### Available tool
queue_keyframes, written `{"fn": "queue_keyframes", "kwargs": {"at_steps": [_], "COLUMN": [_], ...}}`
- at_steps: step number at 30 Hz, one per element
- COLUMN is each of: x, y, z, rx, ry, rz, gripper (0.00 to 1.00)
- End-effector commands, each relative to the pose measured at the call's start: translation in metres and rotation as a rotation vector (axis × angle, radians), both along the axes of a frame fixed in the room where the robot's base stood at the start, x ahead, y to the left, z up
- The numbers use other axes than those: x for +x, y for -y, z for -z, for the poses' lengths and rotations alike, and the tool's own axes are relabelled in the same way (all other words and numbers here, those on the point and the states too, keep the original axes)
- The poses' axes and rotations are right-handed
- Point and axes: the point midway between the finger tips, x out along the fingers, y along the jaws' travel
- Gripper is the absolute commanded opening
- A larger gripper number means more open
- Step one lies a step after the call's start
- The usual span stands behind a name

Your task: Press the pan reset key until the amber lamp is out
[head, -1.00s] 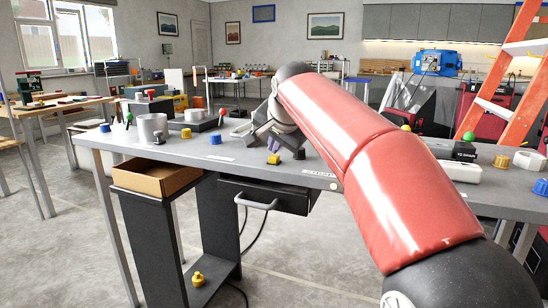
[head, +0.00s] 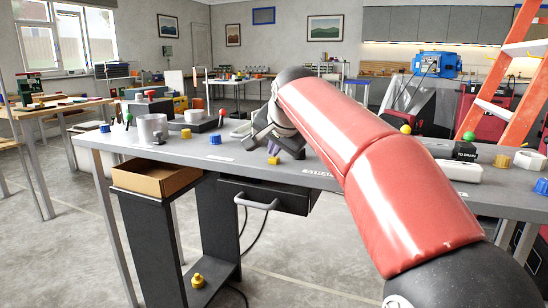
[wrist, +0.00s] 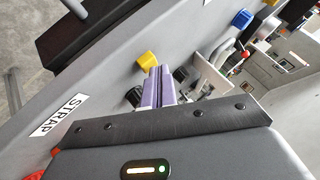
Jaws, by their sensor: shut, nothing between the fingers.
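My gripper (head: 274,148) is low over the grey bench (head: 240,178), near its front edge. Its purple fingers are together and empty; in the wrist view the fingers (wrist: 160,86) point at the bench area with small parts. A yellow block (head: 274,161) is just in front of the fingers and also shows beside them in the wrist view (wrist: 148,60). Black knob-like parts (wrist: 134,96) and a pale upright plate (wrist: 211,80) are close to the fingers. I cannot make out which part is the pan reset key, nor the amber lamp; my arm hides part of the bench.
A metal cup (head: 152,128), a blue block (head: 215,139) and an open cardboard tray (head: 155,178) are to the left. A black box labelled TO DRAIN (head: 464,151) is to the right. A drawer handle (head: 257,203) juts out below the bench edge.

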Motion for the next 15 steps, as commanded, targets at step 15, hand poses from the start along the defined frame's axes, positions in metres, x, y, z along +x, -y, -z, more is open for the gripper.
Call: {"fn": "queue_keyframes", "kwargs": {"at_steps": [15], "x": [0.0], "y": [0.0], "z": [-0.017], "rx": [0.0], "ry": [-0.001], "rz": [0.0], "gripper": [0.0]}}
